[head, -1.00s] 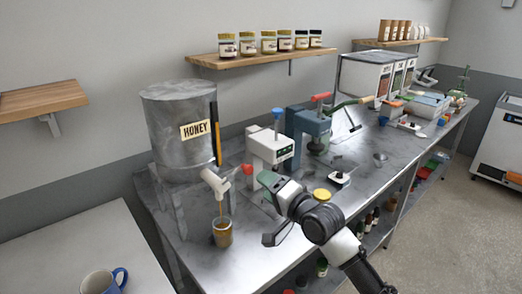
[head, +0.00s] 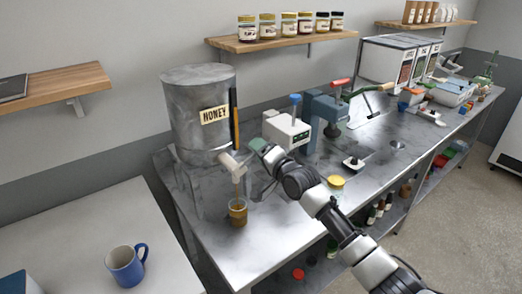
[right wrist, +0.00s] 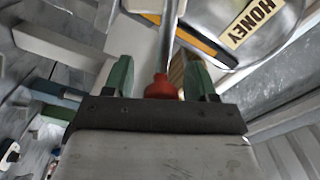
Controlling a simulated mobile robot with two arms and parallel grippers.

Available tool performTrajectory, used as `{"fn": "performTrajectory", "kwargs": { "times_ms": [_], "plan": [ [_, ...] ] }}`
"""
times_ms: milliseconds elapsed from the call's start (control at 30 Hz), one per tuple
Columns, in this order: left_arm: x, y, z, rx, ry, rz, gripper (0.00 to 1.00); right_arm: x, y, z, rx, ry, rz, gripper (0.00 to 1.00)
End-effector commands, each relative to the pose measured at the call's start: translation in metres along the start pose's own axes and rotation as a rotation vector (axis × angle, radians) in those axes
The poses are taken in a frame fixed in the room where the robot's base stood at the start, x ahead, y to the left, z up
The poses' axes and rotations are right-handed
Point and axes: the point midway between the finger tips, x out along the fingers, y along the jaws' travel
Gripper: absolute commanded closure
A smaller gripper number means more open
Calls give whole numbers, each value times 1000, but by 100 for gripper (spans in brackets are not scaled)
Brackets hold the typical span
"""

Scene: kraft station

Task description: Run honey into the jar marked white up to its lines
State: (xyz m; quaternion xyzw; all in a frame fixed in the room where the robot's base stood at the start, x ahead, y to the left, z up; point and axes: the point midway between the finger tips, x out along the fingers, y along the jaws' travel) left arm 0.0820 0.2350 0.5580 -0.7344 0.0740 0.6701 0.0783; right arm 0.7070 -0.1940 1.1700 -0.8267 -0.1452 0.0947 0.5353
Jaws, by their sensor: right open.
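The grey metal honey tank (head: 197,120) stands on the left end of the steel bench, with its white tap (head: 232,163) at the front. A jar (head: 238,212) stands under the tap and looks amber inside. Its marking, lines and exact level are too small to read, and I cannot tell whether honey is running now. My right gripper (head: 262,150) is at the tap, open. In the right wrist view the tap's red handle (right wrist: 160,88) sits between its green fingers, with gaps at the sides. My left gripper is out of view.
A white machine with a blue knob (head: 286,130) and a blue-grey press (head: 325,115) stand just right of my right gripper. A yellow lid (head: 335,182) is near the bench front. A blue mug (head: 126,266) stands on the white table at left.

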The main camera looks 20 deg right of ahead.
Motion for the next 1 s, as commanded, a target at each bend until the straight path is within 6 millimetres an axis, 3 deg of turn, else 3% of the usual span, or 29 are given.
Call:
{"fn": "performTrajectory", "kwargs": {
  "times_ms": [267, 633, 833, 1000],
  "plan": [
    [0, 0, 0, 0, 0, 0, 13, 1, 0, 0, 1, 0, -1, 43],
    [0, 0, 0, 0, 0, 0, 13, 1, 0, 0, 1, 0, 0, 100],
    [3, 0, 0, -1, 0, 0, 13, 1, 4, 1, 32, 0, 0, 100],
    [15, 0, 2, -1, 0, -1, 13, 1, 24, 4, 229, 1, -1, 100]
  ]
}}
